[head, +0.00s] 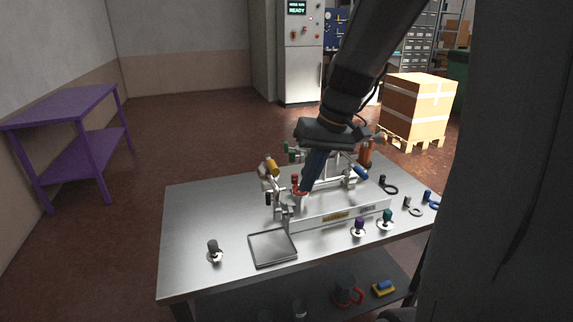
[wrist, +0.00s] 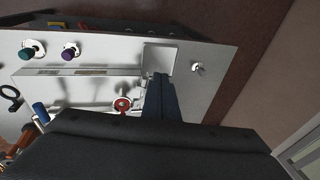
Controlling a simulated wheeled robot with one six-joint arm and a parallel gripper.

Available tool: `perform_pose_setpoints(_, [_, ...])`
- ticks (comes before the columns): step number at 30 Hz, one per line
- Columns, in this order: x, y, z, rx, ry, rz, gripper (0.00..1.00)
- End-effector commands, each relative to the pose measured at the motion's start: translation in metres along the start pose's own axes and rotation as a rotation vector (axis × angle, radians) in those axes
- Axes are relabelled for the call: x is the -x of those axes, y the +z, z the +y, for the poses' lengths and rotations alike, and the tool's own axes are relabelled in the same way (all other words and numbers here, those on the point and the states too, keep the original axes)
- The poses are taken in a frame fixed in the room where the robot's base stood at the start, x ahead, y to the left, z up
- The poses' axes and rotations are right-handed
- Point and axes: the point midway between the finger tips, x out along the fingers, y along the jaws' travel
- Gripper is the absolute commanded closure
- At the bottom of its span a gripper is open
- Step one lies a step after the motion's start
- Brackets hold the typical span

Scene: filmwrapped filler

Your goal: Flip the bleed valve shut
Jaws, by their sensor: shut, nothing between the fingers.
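A manifold (head: 330,211) with several coloured-handled fittings stands on the metal table. A red-handled fitting (head: 295,181) rises near its left end. A red round part (wrist: 122,104) shows in the wrist view, left of my fingers. Which fitting is the bleed valve I cannot tell for sure, nor its lever position. My gripper (head: 304,190) is shut and empty, pointing down just right of the red-handled fitting. Its dark blue fingers also show in the wrist view (wrist: 160,78). Whether they touch the manifold I cannot tell; my arm hides part of it.
A shallow square tray (head: 272,248) lies at the table's front. A dark-handled piece (head: 213,249), a purple one (head: 358,227) and a teal one (head: 386,218) stand along the front. A yellow-handled fitting (head: 271,166) leans at the manifold's left. The table's left side is clear.

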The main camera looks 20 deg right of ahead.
Motion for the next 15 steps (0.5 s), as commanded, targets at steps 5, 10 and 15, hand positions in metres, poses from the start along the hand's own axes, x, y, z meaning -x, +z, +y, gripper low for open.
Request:
perform_pose_setpoints(5, [0.048,-0.054,0.028,0.028,-0.118,0.118,1.00])
perform_pose_setpoints(10, [0.082,-0.080,0.041,0.072,-0.182,0.201,1.00])
perform_pose_setpoints(15, [0.095,-0.088,0.045,0.094,-0.202,0.232,1.00])
